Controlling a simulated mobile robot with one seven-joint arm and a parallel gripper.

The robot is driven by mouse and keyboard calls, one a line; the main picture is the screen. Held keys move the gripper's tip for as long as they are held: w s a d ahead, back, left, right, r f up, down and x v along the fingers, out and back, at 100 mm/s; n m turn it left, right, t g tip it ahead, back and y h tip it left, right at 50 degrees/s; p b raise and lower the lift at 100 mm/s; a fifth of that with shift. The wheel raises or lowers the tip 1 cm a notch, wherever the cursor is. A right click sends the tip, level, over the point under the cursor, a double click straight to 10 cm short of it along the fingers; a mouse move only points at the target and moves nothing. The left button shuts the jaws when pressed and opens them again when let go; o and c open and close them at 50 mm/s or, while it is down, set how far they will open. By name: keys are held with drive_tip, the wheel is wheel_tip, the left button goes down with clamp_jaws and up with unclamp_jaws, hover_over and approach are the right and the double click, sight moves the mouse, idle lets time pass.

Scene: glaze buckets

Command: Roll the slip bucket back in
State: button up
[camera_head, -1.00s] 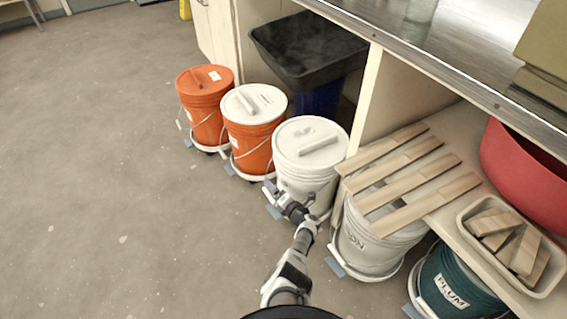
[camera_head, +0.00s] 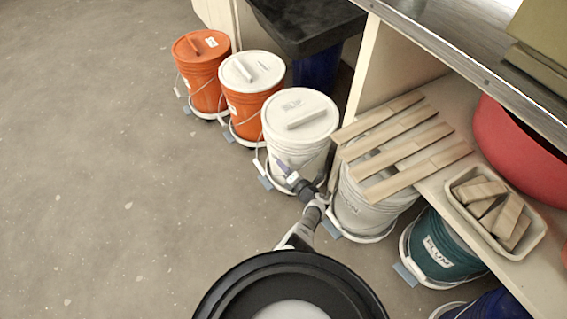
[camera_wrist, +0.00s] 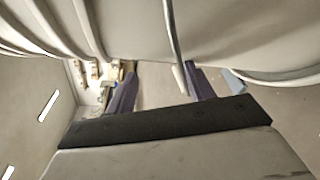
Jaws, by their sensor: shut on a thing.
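A white bucket (camera_head: 296,150) with a white lid stands upright on a wheeled base at the edge of the counter, in front of an upright panel. No readable label shows on it, so I cannot tell by name that it is the slip bucket. My gripper (camera_head: 287,174) is low at its front side, against the bucket. In the wrist view the pale bucket wall fills the top, and a thin bail handle (camera_wrist: 172,45) hangs down between my two dark fingers (camera_wrist: 160,88). The gripper is shut on this handle; the exact contact is partly hidden.
Two orange buckets (camera_head: 203,85) stand to the left. A white bucket under wooden slats (camera_head: 405,145), a teal PLUM bucket (camera_head: 440,250) and a blue bucket (camera_head: 490,305) stand right. A dark bin (camera_head: 305,25) is behind. The floor at left is clear.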

drive_tip(key=f+p+v, duration=0.1)
drive_tip(key=p+v, duration=0.2)
drive_tip(key=v, duration=0.5)
drive_tip(key=shift+s+p, duration=0.3)
drive_tip(key=shift+p, duration=0.05)
drive_tip(key=shift+d, duration=0.15)
idle(0.5)
